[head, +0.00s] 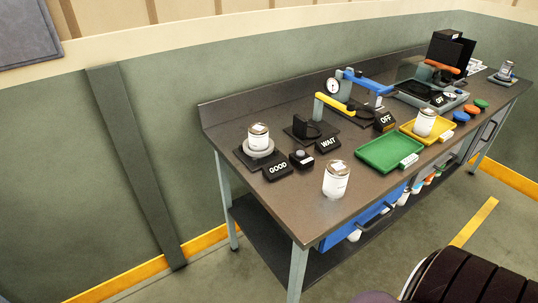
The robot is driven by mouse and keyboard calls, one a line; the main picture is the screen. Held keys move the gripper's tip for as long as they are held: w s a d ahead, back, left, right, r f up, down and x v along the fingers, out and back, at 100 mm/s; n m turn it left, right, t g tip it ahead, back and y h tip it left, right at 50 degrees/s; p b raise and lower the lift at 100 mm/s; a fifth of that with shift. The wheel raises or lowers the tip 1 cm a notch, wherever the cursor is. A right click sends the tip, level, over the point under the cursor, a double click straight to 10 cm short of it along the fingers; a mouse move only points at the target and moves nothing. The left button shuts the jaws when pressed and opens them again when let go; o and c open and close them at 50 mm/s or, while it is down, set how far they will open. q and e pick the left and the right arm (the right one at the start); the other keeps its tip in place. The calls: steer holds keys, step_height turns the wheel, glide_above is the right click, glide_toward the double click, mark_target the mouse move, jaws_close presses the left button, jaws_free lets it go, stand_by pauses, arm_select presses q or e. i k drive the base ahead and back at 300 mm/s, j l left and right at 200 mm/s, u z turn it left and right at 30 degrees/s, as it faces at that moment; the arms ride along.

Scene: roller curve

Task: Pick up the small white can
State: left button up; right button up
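Several small white cans with metal-looking tops are in the head view, and I cannot tell which one the task means. One white can (336,182) stands upright on the bare front part of the workbench (365,205). Another can (258,135) stands on a round grey stand at the left end. A third can (424,122) stands in the yellow tray (405,127). A small can-like item (506,69) stands at the far right end. Neither of my grippers is in view.
A blue drawer (345,232) sits under the front edge. A dark ribbed object (475,278) is at bottom right.

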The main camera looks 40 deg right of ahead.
mark_target(258, 132)
steer(key=z, duration=1.6)
steer(key=i+j, duration=0.15)
steer(key=i+j+z, duration=0.1)
steer(key=j, duration=0.3)
steer(key=i+j, duration=0.15)
steer(key=j+z, duration=0.05)
steer(key=j, duration=0.05)
